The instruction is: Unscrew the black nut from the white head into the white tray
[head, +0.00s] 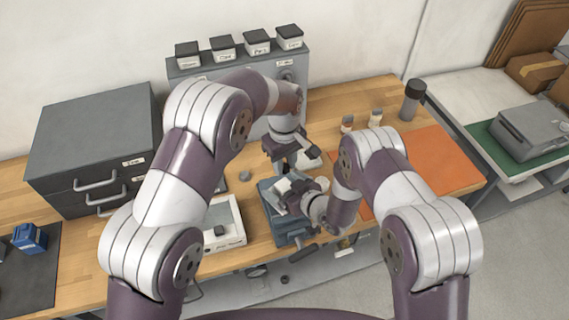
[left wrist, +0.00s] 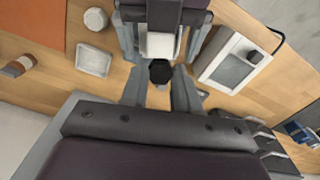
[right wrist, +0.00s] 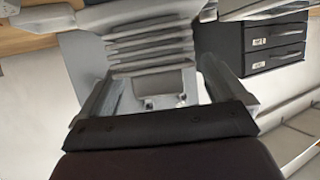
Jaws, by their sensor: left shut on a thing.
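The black nut (left wrist: 160,71) shows between the fingertips of my left gripper (left wrist: 158,86), which is shut on it. The white head (left wrist: 160,45) is directly beside the nut in the left wrist view, between grey jaw-like parts. My left gripper is also above the bench in the head view (head: 292,150). My right gripper (right wrist: 160,80) has its fingers either side of a ridged grey part (right wrist: 150,35); I cannot tell whether they press on it. In the head view my right arm hides much of the head. The small white tray (left wrist: 93,60) lies flat on the bench.
A blue-grey vise (head: 288,225) stands at the bench's front edge. A white device with a screen (head: 226,225) is left of it. A round pale thing (left wrist: 96,18) is near the tray. An orange mat (head: 440,165) and a dark drawer cabinet (head: 95,140) flank the work area.

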